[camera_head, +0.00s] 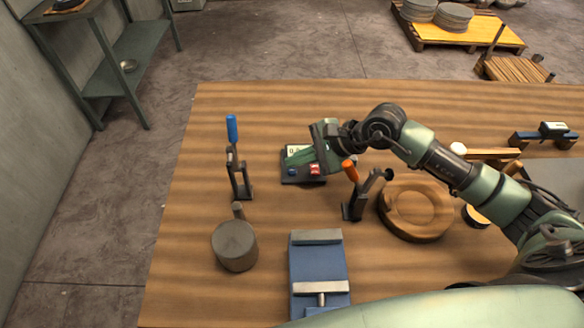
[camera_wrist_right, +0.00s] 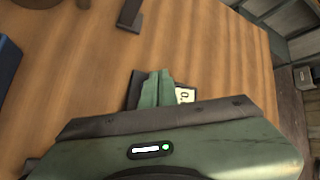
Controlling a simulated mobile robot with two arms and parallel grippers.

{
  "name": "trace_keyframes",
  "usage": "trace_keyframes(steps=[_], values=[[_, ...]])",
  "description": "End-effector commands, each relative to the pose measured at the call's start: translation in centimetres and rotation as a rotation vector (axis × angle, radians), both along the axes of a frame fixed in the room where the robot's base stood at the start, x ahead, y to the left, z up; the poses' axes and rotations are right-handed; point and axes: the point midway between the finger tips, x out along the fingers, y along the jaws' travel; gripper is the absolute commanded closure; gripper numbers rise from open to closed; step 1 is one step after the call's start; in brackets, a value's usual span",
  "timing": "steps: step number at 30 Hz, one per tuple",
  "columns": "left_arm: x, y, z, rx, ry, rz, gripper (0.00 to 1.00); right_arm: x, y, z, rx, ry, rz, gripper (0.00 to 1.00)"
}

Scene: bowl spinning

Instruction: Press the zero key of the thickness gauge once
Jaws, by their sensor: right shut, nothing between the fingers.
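The thickness gauge appears to be the small dark box (camera_head: 303,178) on the table, with a lit display, a blue key (camera_head: 292,172) and a red key (camera_head: 314,169). Key labels are too small to read. My right gripper (camera_head: 291,160) is shut and empty, its green fingers reaching over the box and covering part of its display. I cannot tell whether the fingertips touch it. In the right wrist view the shut fingers (camera_wrist_right: 157,88) stand in front of the box, with part of the display (camera_wrist_right: 185,95) showing beside them. My left gripper is not in view.
An orange-handled clamp (camera_head: 352,195) and a round wooden ring (camera_head: 415,210) stand right of the box. A blue-handled clamp (camera_head: 237,170) and a grey cylinder (camera_head: 235,247) are left. A blue vise (camera_head: 318,266) is in front. Another device with a display (camera_head: 553,129) sits far right.

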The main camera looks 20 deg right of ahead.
Motion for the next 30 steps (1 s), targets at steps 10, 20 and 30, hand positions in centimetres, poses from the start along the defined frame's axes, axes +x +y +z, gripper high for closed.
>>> trace_keyframes(steps=[10, 20, 30], values=[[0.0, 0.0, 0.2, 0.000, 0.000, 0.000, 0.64, 0.0, 0.0, 0.3, 0.000, -0.001, 0.000, 1.00], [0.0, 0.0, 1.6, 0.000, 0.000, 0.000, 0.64, 0.0, 0.0, 3.4, 0.000, -0.003, 0.000, 1.00], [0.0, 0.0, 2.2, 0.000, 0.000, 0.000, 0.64, 0.0, 0.0, 5.0, 0.000, -0.001, 0.001, 1.00]])
